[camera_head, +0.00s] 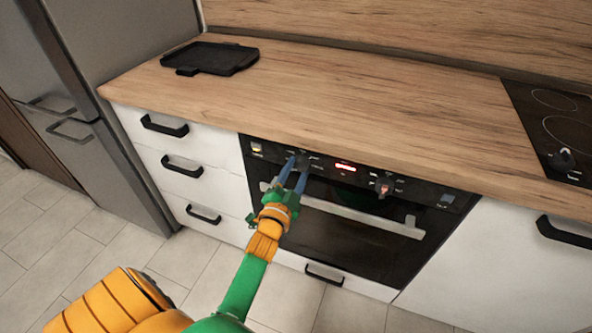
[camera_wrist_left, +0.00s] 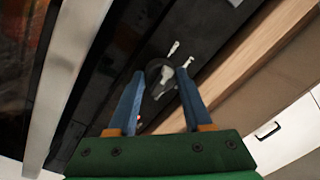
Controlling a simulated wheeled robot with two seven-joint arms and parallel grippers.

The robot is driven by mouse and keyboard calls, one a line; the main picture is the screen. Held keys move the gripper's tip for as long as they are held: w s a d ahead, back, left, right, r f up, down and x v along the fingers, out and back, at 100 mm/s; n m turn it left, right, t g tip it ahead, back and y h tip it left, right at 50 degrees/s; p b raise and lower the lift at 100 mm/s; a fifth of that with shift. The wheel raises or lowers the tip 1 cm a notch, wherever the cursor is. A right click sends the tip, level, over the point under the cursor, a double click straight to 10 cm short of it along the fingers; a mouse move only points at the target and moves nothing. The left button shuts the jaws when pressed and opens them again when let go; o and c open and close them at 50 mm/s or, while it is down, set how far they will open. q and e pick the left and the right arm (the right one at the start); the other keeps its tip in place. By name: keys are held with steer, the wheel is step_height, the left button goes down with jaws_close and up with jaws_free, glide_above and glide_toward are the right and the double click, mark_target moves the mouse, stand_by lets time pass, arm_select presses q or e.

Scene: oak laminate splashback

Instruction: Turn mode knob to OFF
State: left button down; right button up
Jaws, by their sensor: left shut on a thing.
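The oven (camera_head: 345,230) is built in under the counter, with a dark control panel across its top. The left knob (camera_head: 301,162) sits on the panel left of the red display (camera_head: 345,167). My left gripper (camera_head: 296,170) reaches it with blue fingers, one on each side. In the left wrist view the knob (camera_wrist_left: 160,80) is between the fingertips of the gripper (camera_wrist_left: 162,75), shut on it. The knob's exact pointing and the labels around it are too small to read. A second knob (camera_head: 383,187) is right of the display. My right gripper is not in view.
The oven's long handle (camera_head: 350,212) runs just below the panel, close to my left gripper. White drawers (camera_head: 180,165) with black handles stand to the left. A black tray (camera_head: 211,58) and a cooktop (camera_head: 560,130) are on the wooden counter, which is otherwise clear.

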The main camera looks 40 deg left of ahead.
arm_select(q)
steer(key=shift+n, duration=0.3)
steer(key=shift+c, duration=1.6)
jaws_free()
steer(key=v, duration=0.7)
